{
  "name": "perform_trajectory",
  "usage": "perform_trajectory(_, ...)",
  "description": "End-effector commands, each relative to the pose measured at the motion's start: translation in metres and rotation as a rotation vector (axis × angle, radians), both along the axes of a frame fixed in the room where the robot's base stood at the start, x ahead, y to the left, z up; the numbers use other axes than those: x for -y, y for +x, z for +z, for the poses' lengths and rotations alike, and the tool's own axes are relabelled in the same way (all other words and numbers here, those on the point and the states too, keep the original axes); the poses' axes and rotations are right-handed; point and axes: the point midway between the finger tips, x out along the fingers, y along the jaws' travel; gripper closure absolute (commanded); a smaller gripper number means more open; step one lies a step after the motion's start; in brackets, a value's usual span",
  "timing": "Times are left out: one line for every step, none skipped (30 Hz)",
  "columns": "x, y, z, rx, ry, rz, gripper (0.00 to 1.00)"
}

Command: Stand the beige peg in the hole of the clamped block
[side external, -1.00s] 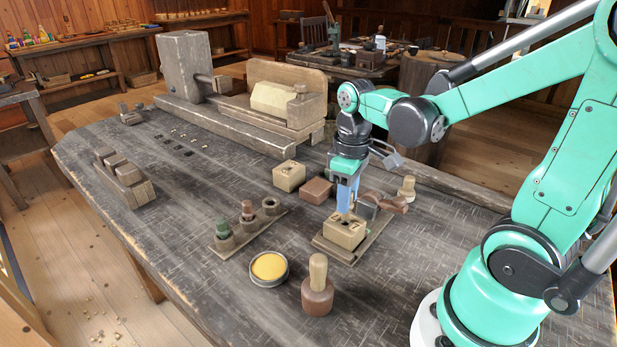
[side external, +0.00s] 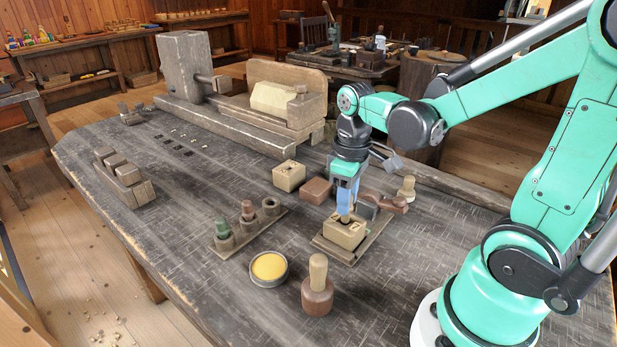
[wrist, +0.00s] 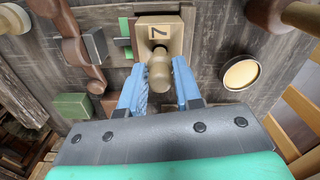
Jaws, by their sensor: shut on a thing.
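The beige peg (wrist: 159,72) is a turned piece with a rounded knob, held between the blue fingers of my gripper (wrist: 160,88) in the wrist view. In the side view my gripper (side external: 346,202) points down over the clamped block (side external: 343,236), with a bit of the peg showing below the fingers. The block is pale wood and sits on a wooden base; its top with a "7" also shows in the wrist view (wrist: 174,38). The peg's lower end is at or close above the block top.
A tin of yellow wax (side external: 268,268) and a mallet (side external: 317,292) stand in front of the block. A rack with several turned pieces (side external: 222,241) is to the left. A pale block (side external: 289,176) and a reddish block (side external: 317,190) lie behind. The bench's left middle is mostly clear.

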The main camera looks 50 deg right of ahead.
Motion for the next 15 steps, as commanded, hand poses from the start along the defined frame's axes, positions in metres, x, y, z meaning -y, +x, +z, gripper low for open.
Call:
perform_trajectory(0.0,0.0,0.0,0.0,0.0,0.0,1.0)
perform_trajectory(0.0,0.0,-0.0001,0.0,0.0,0.0,1.0)
perform_trajectory(0.0,0.0,-0.0003,0.0,0.0,0.0,1.0)
perform_trajectory(0.0,0.0001,-0.0006,0.0,0.0,0.0,1.0)
perform_trajectory(0.0001,0.0001,-0.001,0.0,0.0,0.0,1.0)
perform_trajectory(0.0001,0.0002,-0.0015,0.0,0.0,0.0,1.0)
perform_trajectory(0.0001,0.0002,-0.002,0.0,0.0,0.0,1.0)
perform_trajectory(0.0001,0.0002,-0.0025,0.0,0.0,0.0,1.0)
perform_trajectory(0.0001,0.0002,-0.0031,0.0,0.0,0.0,1.0)
perform_trajectory(0.0001,0.0001,-0.0036,0.0,0.0,0.0,1.0)
perform_trajectory(0.0001,0.0001,-0.0041,0.0,0.0,0.0,1.0)
perform_trajectory(0.0001,0.0001,-0.0047,0.0,0.0,0.0,1.0)
perform_trajectory(0.0001,0.0001,-0.0051,0.0,0.0,0.0,1.0)
perform_trajectory(0.0001,0.0002,-0.0056,0.0,0.0,0.0,1.0)
perform_trajectory(0.0001,0.0002,-0.0061,0.0,0.0,0.0,1.0)
